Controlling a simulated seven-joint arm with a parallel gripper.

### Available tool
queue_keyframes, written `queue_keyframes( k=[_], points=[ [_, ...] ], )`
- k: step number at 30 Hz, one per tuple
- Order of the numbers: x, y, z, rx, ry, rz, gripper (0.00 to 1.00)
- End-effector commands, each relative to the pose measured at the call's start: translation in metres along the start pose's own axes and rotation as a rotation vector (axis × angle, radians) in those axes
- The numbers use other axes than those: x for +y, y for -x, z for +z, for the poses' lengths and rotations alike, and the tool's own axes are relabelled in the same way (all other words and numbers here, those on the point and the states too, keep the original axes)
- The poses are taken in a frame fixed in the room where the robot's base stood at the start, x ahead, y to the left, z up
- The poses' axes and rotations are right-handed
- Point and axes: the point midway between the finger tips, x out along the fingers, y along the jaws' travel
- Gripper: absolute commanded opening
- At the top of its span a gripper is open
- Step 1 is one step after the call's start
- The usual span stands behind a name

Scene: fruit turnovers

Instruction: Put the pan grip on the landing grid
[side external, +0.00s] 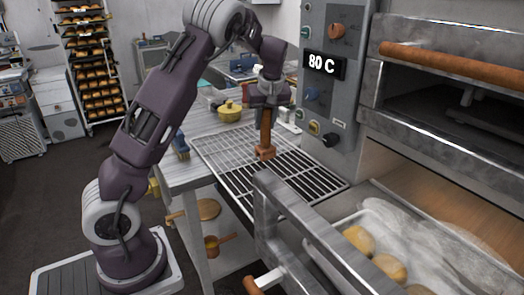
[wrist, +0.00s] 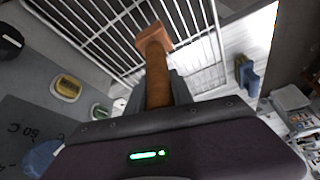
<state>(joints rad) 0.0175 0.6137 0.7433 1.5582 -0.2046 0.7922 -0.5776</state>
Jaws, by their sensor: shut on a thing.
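The pan grip (side external: 266,135) is a brown, upright handle with a wider, block-like orange-brown lower end. My gripper (side external: 267,103) is shut on its upper part. In the wrist view the pan grip (wrist: 158,72) runs out from between the fingers, its block end (wrist: 153,37) away from me. The landing grid (side external: 312,182) is a metal wire rack at the edge of the table; the grip's lower end is over its middle. The grid (wrist: 196,52) also fills the upper wrist view. I cannot tell whether the block touches the wires.
The oven's control panel (side external: 328,95) stands close to the right of my gripper. A metal-framed drawer or door (side external: 300,232) with a tray of turnovers (side external: 388,266) is in front. A yellow pot (side external: 230,110) and a blue-handled item (side external: 181,145) sit on the table (side external: 180,175).

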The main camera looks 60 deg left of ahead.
Motion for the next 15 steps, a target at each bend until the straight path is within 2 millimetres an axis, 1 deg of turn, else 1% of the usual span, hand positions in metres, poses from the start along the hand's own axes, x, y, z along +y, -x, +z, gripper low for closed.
queue_keyframes(
  k=[1,4,9,11,15],
  points=[
    [0.000,-0.010,0.005,-0.002,-0.001,-0.002,0.00],
    [0.000,-0.024,0.011,-0.001,-0.002,0.001,0.00],
    [0.000,-0.053,0.023,-0.001,-0.004,0.000,0.00],
    [0.000,-0.058,0.025,0.001,-0.003,0.001,0.00],
    [0.001,-0.058,0.025,0.002,-0.004,0.003,0.00]
  ],
)
